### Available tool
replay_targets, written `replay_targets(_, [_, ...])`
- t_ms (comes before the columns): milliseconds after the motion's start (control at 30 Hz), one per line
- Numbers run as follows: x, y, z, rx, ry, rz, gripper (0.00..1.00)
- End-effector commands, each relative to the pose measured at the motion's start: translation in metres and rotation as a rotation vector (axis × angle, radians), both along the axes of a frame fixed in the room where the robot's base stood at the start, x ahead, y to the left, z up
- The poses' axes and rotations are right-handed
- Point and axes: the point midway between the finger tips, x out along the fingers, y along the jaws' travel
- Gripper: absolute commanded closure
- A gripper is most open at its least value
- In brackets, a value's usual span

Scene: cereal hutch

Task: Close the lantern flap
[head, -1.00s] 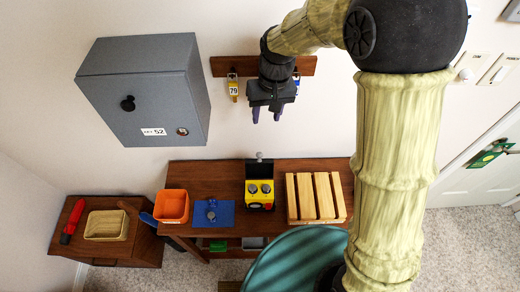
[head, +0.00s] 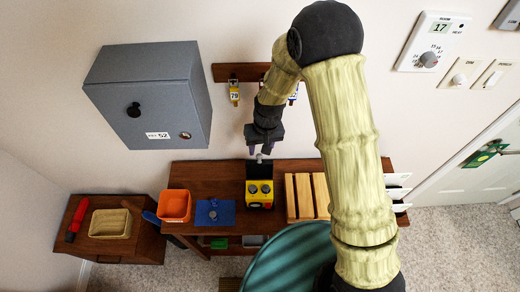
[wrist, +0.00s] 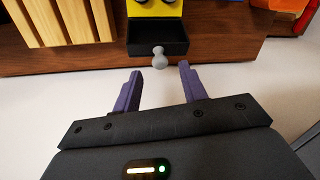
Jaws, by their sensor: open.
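The lantern (head: 260,196) is a yellow box with dark round knobs, standing on the brown wooden bench (head: 227,180). Its black flap (head: 258,170) stands open on the wall side of it. The flap is a shallow black panel (wrist: 157,38) in the wrist view, with a grey knob (wrist: 159,58) at its outer edge. My gripper (head: 259,150) is open and empty, just above the flap's knob in the head view. In the wrist view my two purple fingers (wrist: 160,74) point at the flap, and the knob lies just beyond them, centred between their tips.
A slatted wooden crate (head: 305,198) stands right of the lantern. A blue mat (head: 212,219) and an orange bin (head: 174,205) are to its left. A grey cabinet (head: 145,95) and a hook rail (head: 232,72) are on the wall above.

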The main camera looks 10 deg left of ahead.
Motion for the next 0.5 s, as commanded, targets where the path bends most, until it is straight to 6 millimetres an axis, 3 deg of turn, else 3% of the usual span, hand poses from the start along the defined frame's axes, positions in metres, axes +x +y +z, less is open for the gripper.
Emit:
replay_targets(200, [-0.001, 0.003, -0.023, 0.001, 0.001, 0.001, 0.58])
replay_targets(500, [-0.001, 0.003, -0.029, 0.001, -0.001, 0.001, 0.58])
